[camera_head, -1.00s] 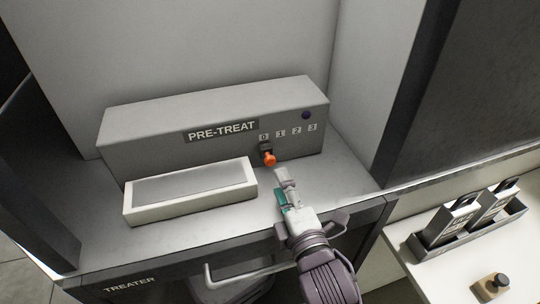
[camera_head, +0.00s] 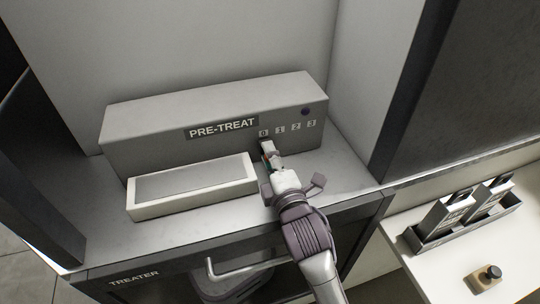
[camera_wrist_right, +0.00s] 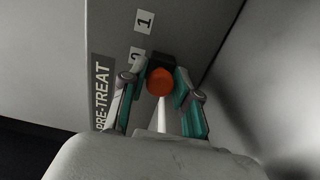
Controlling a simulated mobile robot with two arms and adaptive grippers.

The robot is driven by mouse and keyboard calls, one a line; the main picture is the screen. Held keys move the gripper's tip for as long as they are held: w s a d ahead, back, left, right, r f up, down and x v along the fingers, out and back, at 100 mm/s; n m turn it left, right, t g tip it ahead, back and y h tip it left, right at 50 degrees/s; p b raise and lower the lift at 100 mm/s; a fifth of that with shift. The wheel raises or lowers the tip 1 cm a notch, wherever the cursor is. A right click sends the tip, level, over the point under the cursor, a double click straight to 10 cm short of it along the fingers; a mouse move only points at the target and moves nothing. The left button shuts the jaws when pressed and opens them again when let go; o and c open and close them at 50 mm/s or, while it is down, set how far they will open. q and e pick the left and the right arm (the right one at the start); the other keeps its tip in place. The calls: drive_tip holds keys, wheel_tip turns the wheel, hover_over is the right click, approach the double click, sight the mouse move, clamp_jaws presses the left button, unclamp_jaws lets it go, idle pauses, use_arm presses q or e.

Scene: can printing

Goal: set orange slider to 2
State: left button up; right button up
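The orange slider (camera_wrist_right: 160,81) is a round orange knob on a dark mount, low on the front of the grey PRE-TREAT box (camera_head: 160,143). It is at the 0 mark, at the left end of the row 0, 1, 2, 3. My right gripper (camera_wrist_right: 158,88) has its teal-sided fingers on either side of the knob in the right wrist view, with the fingers apart. Whether they touch it is unclear. In the head view the right gripper (camera_head: 267,150) covers nearly all of the knob. My left gripper does not show.
A white-rimmed tray (camera_head: 250,181) stands left of my right gripper, in front of the box. A dark button (camera_head: 305,112) is at the box's upper right. A side wall (camera_head: 352,90) stands to the right. Cartridges in a rack (camera_head: 428,246) are at far right.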

sight(295, 136)
drive_tip(key=shift+s, duration=0.1)
clamp_jaws()
drive_tip(key=shift+d, duration=0.1)
drive_tip(key=shift+d+r, duration=0.15)
drive_tip(key=shift+d, duration=0.15)
drive_tip(key=w+d+p, duration=0.1)
drive_tip(key=d, duration=0.3)
drive_tip(key=w+d+p, duration=0.1)
drive_tip(key=d, duration=0.2)
drive_tip(key=shift+w+d+p, duration=0.1)
drive_tip(key=shift+w+p, duration=0.2)
drive_tip(key=shift+p, duration=0.05)
drive_tip(key=o, duration=0.6)
unclamp_jaws()
drive_tip(key=shift+w+a, duration=0.1)
drive_tip(key=shift+a, duration=0.1)
